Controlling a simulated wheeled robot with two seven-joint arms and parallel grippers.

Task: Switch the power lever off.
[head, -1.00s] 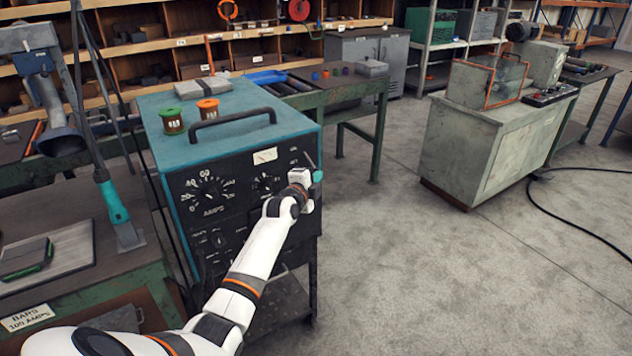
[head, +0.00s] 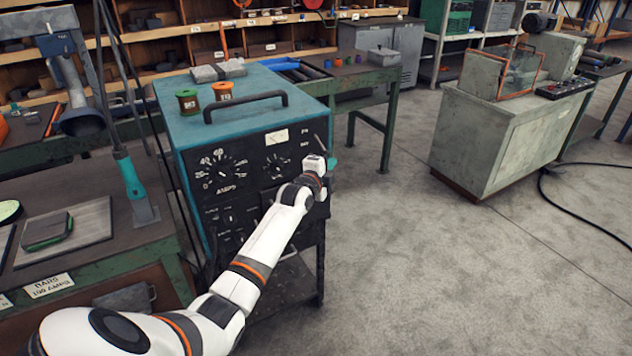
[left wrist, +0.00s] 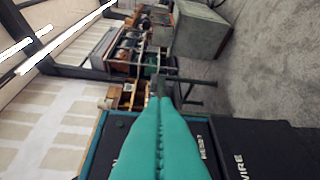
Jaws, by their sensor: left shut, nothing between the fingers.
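The power lever (head: 319,141) appears as a thin grey bar at the upper right of the black front panel of the teal welding machine (head: 249,91). Its lower part is hidden behind my left gripper, so its full position cannot be read. My left gripper (head: 333,163) is at the panel's right edge, just below the visible bar. Its teal fingers are shut and empty in the left wrist view (left wrist: 158,103). A grey piece shows just past the fingertips there; I cannot tell whether they touch it. My right gripper is out of view.
A green workbench (head: 75,250) is at the left. A grey cabinet (head: 500,145) stands at the right. The floor between is clear.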

